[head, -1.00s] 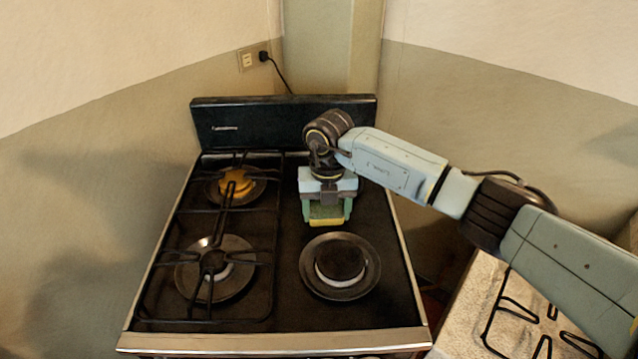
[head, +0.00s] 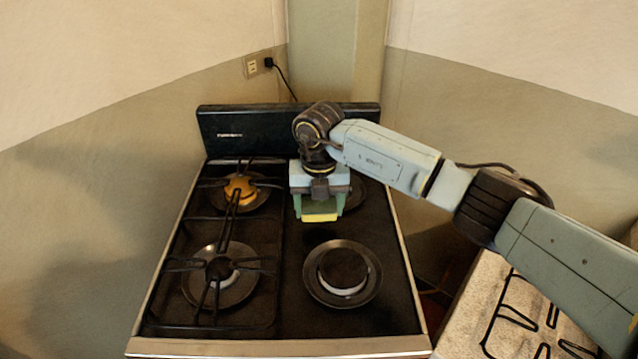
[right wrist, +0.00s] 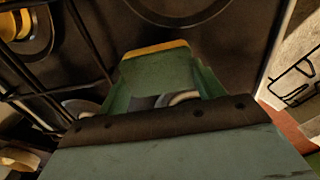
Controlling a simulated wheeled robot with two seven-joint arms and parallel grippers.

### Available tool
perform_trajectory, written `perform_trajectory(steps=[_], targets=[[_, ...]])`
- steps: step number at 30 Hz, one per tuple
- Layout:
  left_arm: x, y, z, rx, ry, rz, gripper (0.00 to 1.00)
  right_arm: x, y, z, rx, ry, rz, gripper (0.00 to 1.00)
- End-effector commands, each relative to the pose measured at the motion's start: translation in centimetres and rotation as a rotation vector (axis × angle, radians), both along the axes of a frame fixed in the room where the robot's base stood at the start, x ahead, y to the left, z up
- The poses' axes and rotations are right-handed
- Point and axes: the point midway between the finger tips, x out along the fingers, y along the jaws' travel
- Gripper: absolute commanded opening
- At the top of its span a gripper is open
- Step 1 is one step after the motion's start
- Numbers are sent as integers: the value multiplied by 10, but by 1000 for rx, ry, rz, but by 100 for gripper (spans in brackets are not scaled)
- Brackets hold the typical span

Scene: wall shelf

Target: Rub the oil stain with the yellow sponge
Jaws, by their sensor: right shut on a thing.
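The yellow sponge (head: 320,217) shows as a thin yellow strip low between the green fingers of my right gripper (head: 319,206), which is shut on it. The gripper points down over the right half of the stove (head: 296,235), in front of the back right burner and behind the front right one. In the right wrist view the sponge's yellow edge (right wrist: 155,49) shows at the far end of the gripper. I cannot tell whether the sponge touches the stove top. I cannot make out the oil stain; the gripper hides part of the surface. My left gripper is not in view.
A black grate (head: 222,258) covers the left burners. The front right burner (head: 342,272) is bare. The stove's raised back panel (head: 290,130) stands behind the gripper. A loose grate (head: 525,310) lies on the pale counter (head: 470,310) at the lower right.

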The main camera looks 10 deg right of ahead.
Motion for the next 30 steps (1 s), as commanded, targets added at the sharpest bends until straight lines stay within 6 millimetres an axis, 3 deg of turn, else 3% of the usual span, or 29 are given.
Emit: perform_trajectory(steps=[12,30], targets=[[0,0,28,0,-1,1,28,0,1,39,-1,0,3,49],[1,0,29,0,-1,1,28,0,2,41,-1,0,4,49]])
